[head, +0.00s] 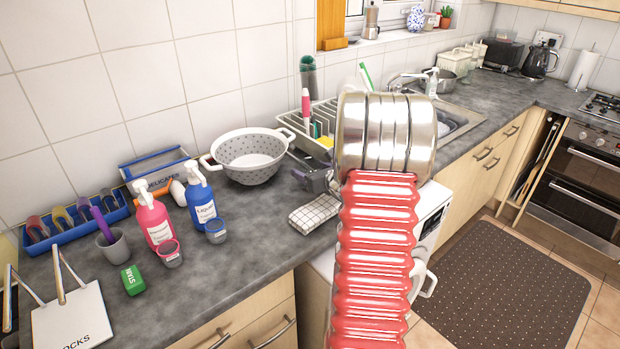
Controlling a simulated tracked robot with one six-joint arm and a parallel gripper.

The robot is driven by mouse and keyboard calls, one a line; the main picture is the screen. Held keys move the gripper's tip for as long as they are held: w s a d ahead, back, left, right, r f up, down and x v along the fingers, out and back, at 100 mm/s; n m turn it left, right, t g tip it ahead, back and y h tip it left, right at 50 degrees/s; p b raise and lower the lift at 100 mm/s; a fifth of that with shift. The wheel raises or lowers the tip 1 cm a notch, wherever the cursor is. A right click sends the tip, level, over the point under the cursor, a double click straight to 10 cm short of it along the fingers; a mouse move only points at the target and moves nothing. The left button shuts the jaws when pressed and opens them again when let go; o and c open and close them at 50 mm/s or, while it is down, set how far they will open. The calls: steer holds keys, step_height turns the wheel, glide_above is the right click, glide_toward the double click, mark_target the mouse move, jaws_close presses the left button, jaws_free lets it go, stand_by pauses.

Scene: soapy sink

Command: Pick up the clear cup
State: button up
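A small blue-grey cup (216,232) stands in front of the blue bottle (201,202). A grey cup (113,247) with a purple-handled tool in it stands at the left.
A white colander (251,158) stands by the wall. A drying rack (318,130) and the sink (452,125) lie behind my arm. A folded checked cloth (314,213) and a green block (132,280) lie on the counter (235,285). The counter's front middle is clear.

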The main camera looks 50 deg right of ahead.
steer(key=c, duration=0.7)
steer(key=shift+c, duration=0.2)
step_height(320, 180, up, 18)
stand_by(0.3)
stand_by(0.5)
